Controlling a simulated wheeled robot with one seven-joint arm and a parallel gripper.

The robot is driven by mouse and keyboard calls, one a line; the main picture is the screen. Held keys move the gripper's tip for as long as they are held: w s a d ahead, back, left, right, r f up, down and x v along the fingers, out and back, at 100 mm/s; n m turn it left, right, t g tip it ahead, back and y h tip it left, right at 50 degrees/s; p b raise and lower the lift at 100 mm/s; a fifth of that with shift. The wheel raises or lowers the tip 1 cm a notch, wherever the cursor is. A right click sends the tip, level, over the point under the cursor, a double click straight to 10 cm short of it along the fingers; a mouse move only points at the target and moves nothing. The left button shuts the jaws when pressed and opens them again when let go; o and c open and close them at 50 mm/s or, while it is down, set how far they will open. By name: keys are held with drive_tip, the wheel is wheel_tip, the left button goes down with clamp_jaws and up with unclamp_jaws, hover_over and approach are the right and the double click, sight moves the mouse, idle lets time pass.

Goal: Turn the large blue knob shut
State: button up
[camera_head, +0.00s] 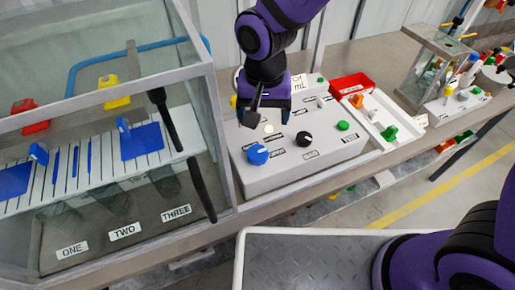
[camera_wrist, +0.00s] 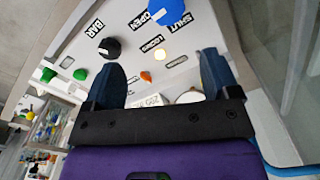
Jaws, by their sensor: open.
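The large blue knob (camera_head: 257,154) sits at the front left of the grey control panel (camera_head: 310,165). In the wrist view the blue knob (camera_wrist: 170,12) is at the top edge, partly cut off. A label OPEN is on its left and a label SHUT on its right. A white mark on the knob shows on the side by OPEN. My gripper (camera_head: 267,118) is above the panel, behind the blue knob and apart from it. In the wrist view its two fingers (camera_wrist: 162,64) are spread wide with nothing held between them.
A black knob (camera_head: 304,139) and a green knob (camera_head: 343,126) stand right of the blue knob. A small orange knob (camera_wrist: 146,77) shows between my fingers. A glass-walled case (camera_head: 215,110) stands close on the left. A red bin (camera_head: 351,86) is behind right.

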sight(258, 151)
drive_tip(key=f, duration=0.8)
drive_tip(key=a+f, duration=0.1)
drive_tip(key=f, duration=0.3)
drive_tip(key=shift+s+a, duration=0.1)
drive_tip(key=shift+s, duration=0.2)
drive_tip(key=c, duration=0.9)
